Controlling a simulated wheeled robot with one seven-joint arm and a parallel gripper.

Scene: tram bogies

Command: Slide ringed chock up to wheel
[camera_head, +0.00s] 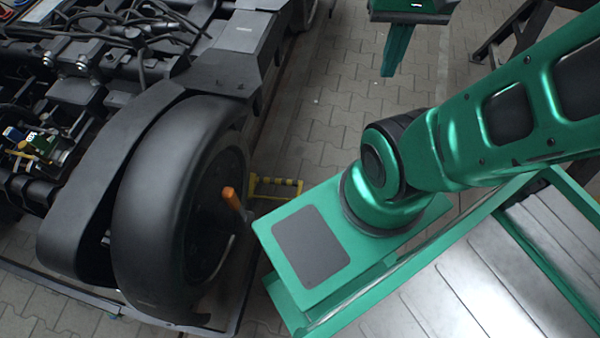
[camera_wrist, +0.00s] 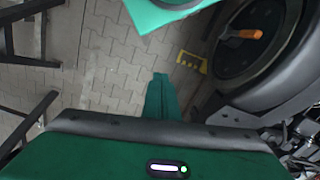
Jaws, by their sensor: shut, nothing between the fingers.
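The wheel (camera_head: 180,200) is a large dark tyre at the left of the head view; it also shows at the right of the wrist view (camera_wrist: 262,45). A small yellow frame-like object (camera_head: 275,183) lies on the paving beside the wheel and also shows in the wrist view (camera_wrist: 192,62). It may be the chock, but I cannot make out a ring on it. My gripper (camera_head: 388,74) is at the top of the head view, its green fingers pointing down, shut and empty. In the wrist view its fingers (camera_wrist: 160,78) are together, apart from the yellow object.
An orange-handled item (camera_head: 231,198) stands out in front of the wheel face. The dark bogie frame (camera_head: 225,70) fills the upper left. My green base is close to the yellow object. Dark stand legs (camera_head: 510,35) are at top right. Paving between gripper and bogie is clear.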

